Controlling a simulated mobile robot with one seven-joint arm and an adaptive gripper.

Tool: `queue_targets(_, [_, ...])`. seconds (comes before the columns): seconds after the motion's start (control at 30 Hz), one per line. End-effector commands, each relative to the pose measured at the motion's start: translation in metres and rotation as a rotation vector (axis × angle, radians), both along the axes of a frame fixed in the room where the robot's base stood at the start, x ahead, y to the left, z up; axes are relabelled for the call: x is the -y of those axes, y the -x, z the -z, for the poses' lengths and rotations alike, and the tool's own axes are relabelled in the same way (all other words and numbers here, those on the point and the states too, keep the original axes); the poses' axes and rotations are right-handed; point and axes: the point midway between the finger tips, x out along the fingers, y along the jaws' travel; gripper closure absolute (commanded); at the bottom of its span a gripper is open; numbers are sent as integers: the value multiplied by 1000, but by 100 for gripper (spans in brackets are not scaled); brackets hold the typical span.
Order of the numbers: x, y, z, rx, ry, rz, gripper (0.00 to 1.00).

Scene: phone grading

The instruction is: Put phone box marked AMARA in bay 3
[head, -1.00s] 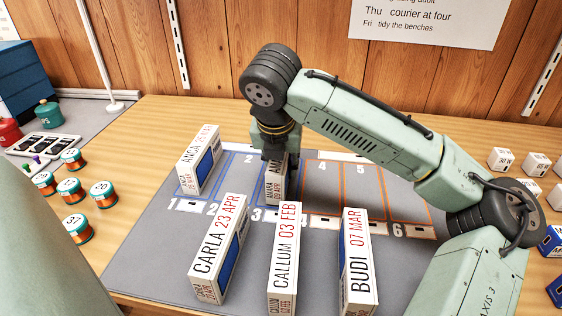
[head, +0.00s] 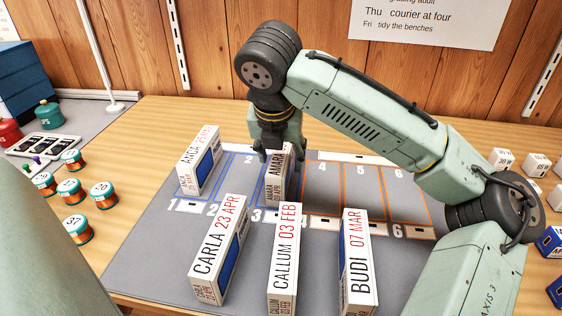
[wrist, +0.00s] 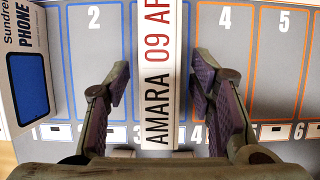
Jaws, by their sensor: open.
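The white phone box marked AMARA (head: 274,178) stands in bay 3 of the grey mat (head: 150,252), between bays 2 and 4. In the wrist view the AMARA box (wrist: 157,60) runs lengthwise along the bay, its top label reading AMARA 09 AP. My gripper (head: 271,155) is just above and behind the box in the head view. In the wrist view its fingers (wrist: 160,80) are spread on either side of the box, with a gap on each side. It is open and holds nothing. The box's far end is out of the wrist view.
The ANCA box (head: 198,160) stands in bay 1; bay 2 is empty, as are bays 4 to 6. CARLA (head: 218,250), CALLUM (head: 284,255) and BUDI (head: 357,260) boxes stand in front. Orange-and-green tins (head: 76,228) are at left, small white boxes (head: 536,163) at right.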

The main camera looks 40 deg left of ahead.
Motion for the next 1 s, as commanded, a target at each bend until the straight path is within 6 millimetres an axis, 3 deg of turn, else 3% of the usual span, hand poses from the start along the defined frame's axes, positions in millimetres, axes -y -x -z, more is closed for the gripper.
queue_targets(0.2, [9,16,-46,3,-1,-2,50])
queue_targets(0.4, [16,25,-72,2,1,1,50])
queue_targets(1.0, [14,29,-79,-3,-14,-2,50])
